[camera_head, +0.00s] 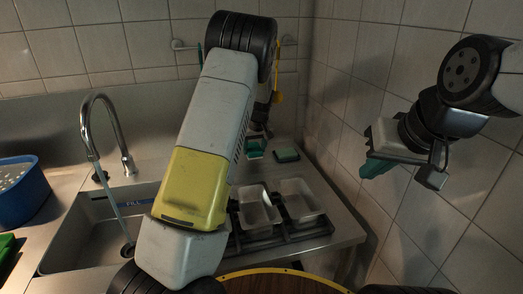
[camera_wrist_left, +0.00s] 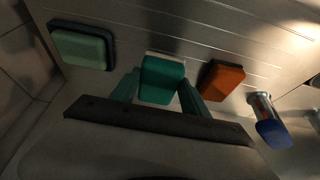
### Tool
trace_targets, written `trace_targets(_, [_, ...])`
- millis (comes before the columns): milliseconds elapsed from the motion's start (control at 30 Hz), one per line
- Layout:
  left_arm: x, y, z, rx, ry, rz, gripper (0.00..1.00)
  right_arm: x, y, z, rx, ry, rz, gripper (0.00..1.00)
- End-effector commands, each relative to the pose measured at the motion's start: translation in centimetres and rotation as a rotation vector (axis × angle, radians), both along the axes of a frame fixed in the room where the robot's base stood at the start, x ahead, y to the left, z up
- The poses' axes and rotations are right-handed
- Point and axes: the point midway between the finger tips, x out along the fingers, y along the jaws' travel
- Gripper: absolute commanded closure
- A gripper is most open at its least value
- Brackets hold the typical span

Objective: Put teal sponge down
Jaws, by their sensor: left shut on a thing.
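The teal sponge (camera_wrist_left: 162,80) is between the two teal fingers of my left gripper (camera_wrist_left: 160,92), which is shut on it. In the head view the teal sponge (camera_head: 255,148) shows low over the back of the counter, below my left arm. I cannot tell whether it touches the counter. My right gripper (camera_head: 383,166) is raised at the right in front of the tiled wall, away from the sponges. Its teal fingers are seen from the side, so their gap is unclear.
A green sponge with a dark base (camera_head: 287,155) lies beside the teal one. An orange sponge (camera_wrist_left: 221,78) and a blue-ended object (camera_wrist_left: 270,125) are on its other side in the wrist view. Metal trays (camera_head: 298,198), a sink (camera_head: 80,235) and a blue tub (camera_head: 20,195) stand nearer.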

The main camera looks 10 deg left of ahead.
Motion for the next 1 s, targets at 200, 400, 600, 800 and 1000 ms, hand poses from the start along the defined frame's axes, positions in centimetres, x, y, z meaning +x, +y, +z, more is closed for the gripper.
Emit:
trace_targets(200, [0.7, -0.1, -1.4, 0.0, 0.003, 0.002, 0.84, 0.0, 0.0, 0.0, 0.0, 0.0, 0.0, 1.0])
trace_targets(400, [0.8, -0.1, -3.7, 0.0, 0.001, 0.0, 0.84, 0.0, 0.0, 0.0, 0.0, 0.0, 0.0, 1.0])
trace_targets(600, [0.8, -0.1, -3.6, 0.0, 0.0, 0.0, 0.84, 0.0, 0.0, 0.0, 0.0, 0.0, 0.0, 1.0])
trace_targets(800, [0.8, -0.1, -3.9, 0.0, 0.0, 0.0, 0.33, 0.0, 0.0, 0.0, 0.0, 0.0, 0.0, 1.0])
trace_targets(1000, [0.8, -0.1, -3.9, 0.0, 0.0, 0.0, 0.25, 0.0, 0.0, 0.0, 0.0, 0.0, 0.0, 1.0])
